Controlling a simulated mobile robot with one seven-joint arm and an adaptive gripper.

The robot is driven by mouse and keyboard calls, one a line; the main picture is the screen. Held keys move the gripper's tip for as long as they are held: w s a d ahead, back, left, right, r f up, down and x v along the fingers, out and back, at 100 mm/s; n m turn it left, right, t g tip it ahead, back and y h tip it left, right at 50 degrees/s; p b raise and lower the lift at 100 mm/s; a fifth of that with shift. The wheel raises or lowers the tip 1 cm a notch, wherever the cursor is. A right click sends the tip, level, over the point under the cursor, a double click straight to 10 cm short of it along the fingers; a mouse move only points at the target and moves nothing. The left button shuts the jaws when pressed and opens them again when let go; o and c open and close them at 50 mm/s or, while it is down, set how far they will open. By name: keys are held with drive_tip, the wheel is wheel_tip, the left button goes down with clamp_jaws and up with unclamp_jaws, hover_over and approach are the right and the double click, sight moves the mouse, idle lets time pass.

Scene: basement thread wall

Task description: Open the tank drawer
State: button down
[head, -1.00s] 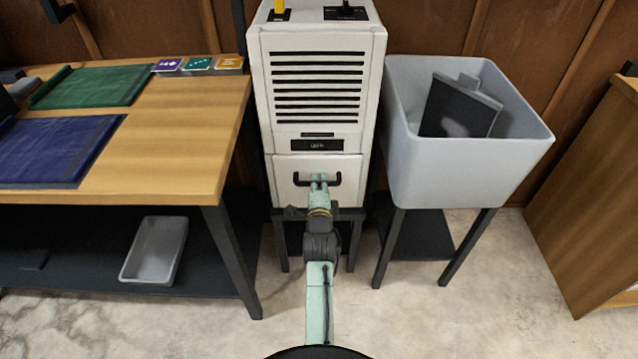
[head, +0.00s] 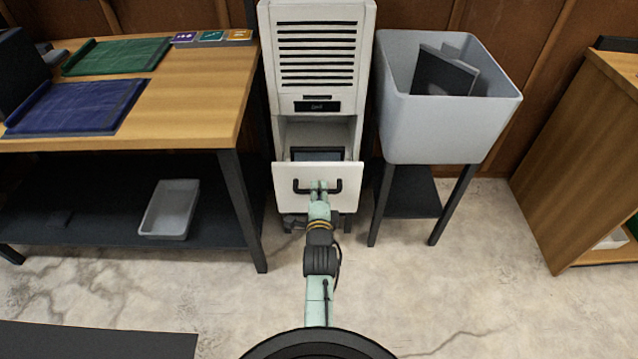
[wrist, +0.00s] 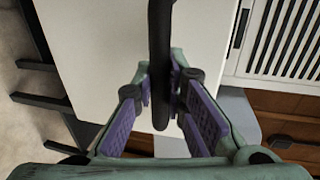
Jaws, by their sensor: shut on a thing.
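The tank drawer (head: 300,172) is a white front at the bottom of a white vented cabinet (head: 316,55). It stands pulled out, and a dark tank-like thing (head: 318,154) shows inside behind its front. My gripper (head: 319,187) is shut on the black drawer handle (head: 299,187) near its middle. In the wrist view the handle (wrist: 160,45) runs between the purple-padded fingers of my gripper (wrist: 163,90), with the white drawer front (wrist: 95,50) behind it. How deep the drawer runs is hidden by its front.
A wooden table (head: 190,85) with green and blue mats stands left, a grey bin (head: 190,200) on its lower shelf. A grey tub (head: 445,125) on dark legs stands close right of the cabinet. A wooden unit (head: 590,150) is far right. Floor between is clear.

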drive_tip(key=shift+f+v, duration=0.2)
drive_tip(key=shift+v, duration=0.8)
drive_tip(key=c, duration=1.6)
unclamp_jaws()
